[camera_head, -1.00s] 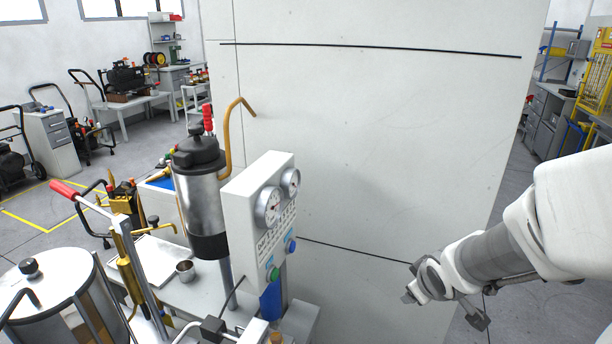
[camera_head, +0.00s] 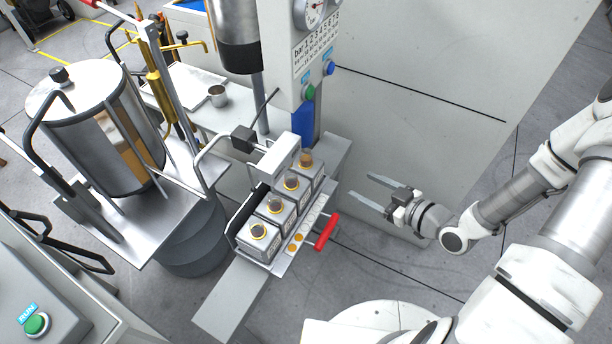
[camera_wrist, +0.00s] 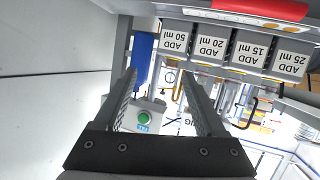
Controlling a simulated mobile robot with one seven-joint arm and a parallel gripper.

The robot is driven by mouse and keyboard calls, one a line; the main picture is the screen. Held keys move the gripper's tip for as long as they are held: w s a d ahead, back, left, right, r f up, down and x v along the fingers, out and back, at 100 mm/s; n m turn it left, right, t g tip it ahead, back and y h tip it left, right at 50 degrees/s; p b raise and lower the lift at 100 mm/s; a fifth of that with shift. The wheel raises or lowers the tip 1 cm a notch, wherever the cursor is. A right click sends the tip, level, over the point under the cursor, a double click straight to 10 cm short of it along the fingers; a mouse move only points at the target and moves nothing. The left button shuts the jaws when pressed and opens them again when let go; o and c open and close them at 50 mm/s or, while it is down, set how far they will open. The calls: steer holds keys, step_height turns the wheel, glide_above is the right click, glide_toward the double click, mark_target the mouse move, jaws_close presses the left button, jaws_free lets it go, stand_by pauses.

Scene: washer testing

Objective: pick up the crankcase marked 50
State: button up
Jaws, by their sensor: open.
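The crankcase marked 50 is a grey box with a yellow-ringed round opening on top. In the head view it (camera_head: 311,177) is at the far end of a row of similar boxes, beside the blue column. In the wrist view its upside-down label "ADD 50 ml" (camera_wrist: 175,41) is leftmost, partly behind the raised fingers' line and above their tips. My gripper (camera_head: 361,187) is open and empty, to the right of the row, apart from it, with fingers pointing left. Both fingers also show in the wrist view (camera_wrist: 160,82).
Crankcases marked 20 (camera_wrist: 212,48), 15 (camera_wrist: 250,50) and 25 (camera_wrist: 290,62) stand close beside it. The tray has a red handle (camera_head: 326,231) on its near right side. The grey machine panel (camera_head: 420,110) stands behind my gripper.

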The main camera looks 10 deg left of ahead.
steer(key=s+a+t+y, duration=0.1)
steer(key=s+a+y, duration=0.1)
steer(key=m+t+y+b, duration=0.1)
steer(key=b, duration=0.2)
glide_toward(310, 157)
steer(key=x, duration=0.6)
steer(key=shift+w+a+f, duration=0.1)
steer(key=shift+w+a, duration=0.1)
steer(key=shift+a, duration=0.05)
steer(key=x, duration=0.5)
steer(key=shift+a+f+b, duration=0.1)
steer(key=shift+b, duration=0.3)
jaws_close()
stand_by(0.5)
